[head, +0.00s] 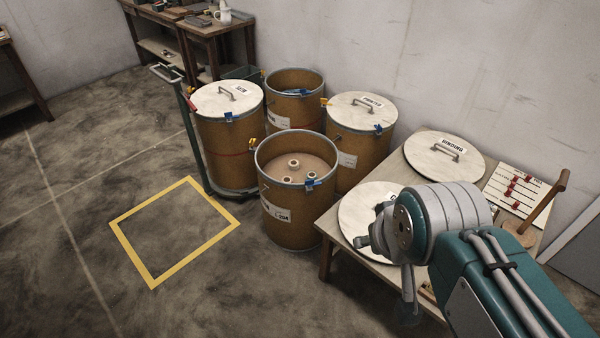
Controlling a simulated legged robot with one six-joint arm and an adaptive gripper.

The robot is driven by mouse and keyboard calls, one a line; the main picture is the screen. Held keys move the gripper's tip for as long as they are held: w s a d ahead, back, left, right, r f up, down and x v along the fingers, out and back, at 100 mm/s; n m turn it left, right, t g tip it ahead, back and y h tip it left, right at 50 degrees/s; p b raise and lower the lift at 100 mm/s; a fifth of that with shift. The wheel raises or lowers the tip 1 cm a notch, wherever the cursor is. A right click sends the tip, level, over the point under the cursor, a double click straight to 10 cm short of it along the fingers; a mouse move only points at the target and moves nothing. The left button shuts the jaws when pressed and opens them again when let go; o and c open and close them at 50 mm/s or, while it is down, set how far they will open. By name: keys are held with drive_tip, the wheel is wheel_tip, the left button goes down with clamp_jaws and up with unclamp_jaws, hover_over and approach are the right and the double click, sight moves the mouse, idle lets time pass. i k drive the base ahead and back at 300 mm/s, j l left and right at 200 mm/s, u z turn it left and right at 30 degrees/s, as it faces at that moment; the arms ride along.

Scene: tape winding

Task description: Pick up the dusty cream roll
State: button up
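Small cream rolls (294,164) sit inside the open front drum (290,226), on a tan surface below its rim. Two more pale roll shapes show nearer the drum's front wall, partly behind clips on the rim. I cannot tell which roll is the dusty cream one. My gripper (407,306) hangs below my wrist at the lower right, over the table's front edge and to the right of the drum. It is apart from the rolls. Its fingers are small and dark here, so their opening cannot be told.
Two lidded drums (229,150) (352,151) and another open drum (294,106) stand behind the front one. A green-handled trolley (186,120) stands at left. The table (335,235) holds round lids (424,146) and a red-marked board (507,205). Floor inside the yellow square (182,262) is clear.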

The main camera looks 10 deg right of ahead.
sight(294, 164)
drive_tip(key=k+z, duration=0.15)
drive_tip(key=z, duration=1.2)
drive_tip(key=i+j+z, duration=0.1)
drive_tip(key=j, duration=0.5)
drive_tip(key=i+j+z, duration=0.15)
drive_tip(key=j, duration=0.5)
drive_tip(key=i+j+z, duration=0.1)
drive_tip(key=j, duration=0.5)
drive_tip(key=i+j, duration=0.1)
drive_tip(key=j, duration=1.1)
drive_tip(key=i+j, duration=0.15)
drive_tip(key=j, duration=0.4)
drive_tip(key=i+j, duration=0.1)
drive_tip(key=j, duration=0.5)
drive_tip(key=i+j, duration=0.1)
drive_tip(key=j, duration=0.5)
